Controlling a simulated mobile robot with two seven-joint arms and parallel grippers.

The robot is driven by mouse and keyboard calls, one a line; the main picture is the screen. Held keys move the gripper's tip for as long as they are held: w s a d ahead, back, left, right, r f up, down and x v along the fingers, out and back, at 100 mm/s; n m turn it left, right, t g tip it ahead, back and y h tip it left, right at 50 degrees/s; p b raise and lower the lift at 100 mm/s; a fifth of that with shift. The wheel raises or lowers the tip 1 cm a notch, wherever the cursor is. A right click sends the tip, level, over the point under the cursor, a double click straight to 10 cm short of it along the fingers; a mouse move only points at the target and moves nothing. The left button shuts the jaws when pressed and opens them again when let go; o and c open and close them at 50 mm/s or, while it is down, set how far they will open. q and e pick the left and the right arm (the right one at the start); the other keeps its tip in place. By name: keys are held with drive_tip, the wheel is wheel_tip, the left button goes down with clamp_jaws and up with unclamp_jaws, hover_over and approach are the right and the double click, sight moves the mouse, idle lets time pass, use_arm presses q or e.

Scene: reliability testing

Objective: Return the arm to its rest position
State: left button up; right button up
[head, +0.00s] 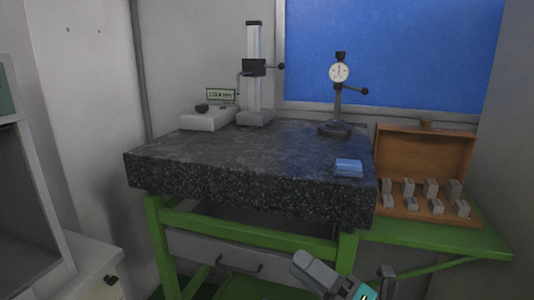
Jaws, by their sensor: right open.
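My right gripper (347,278) shows at the bottom edge of the head view, right of centre, in front of the green stand and below the granite plate. It is open, with nothing seen between its fingers. Its lower part and most of the arm are cut off by the frame edge. My left gripper is not in view.
A thick granite plate (235,160) rests on a green stand (158,235). On it are a height gauge (254,75), a dial indicator stand (340,95) and a blue block (348,168). An open wooden case (422,150) with grey blocks sits on the green side shelf (440,236).

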drive_tip(key=s+d+f+m+h, duration=0.3)
drive_tip(key=s+f+m+h, duration=0.2)
drive_tip(key=f+m, duration=0.4)
drive_tip(key=s+d+f+m+g+h, duration=0.1)
drive_tip(key=s+d+f+m+h, duration=0.3)
drive_tip(key=f+m, duration=0.4)
drive_tip(key=s+d+f+m+h, duration=0.4)
drive_tip(key=f+m, duration=0.5)
drive_tip(key=m, duration=0.5)
drive_tip(key=s+h, duration=0.2)
drive_tip(key=shift+f+g+h+p, duration=0.3)
drive_tip(key=shift+g+h, duration=0.1)
drive_tip(key=shift+s, duration=0.1)
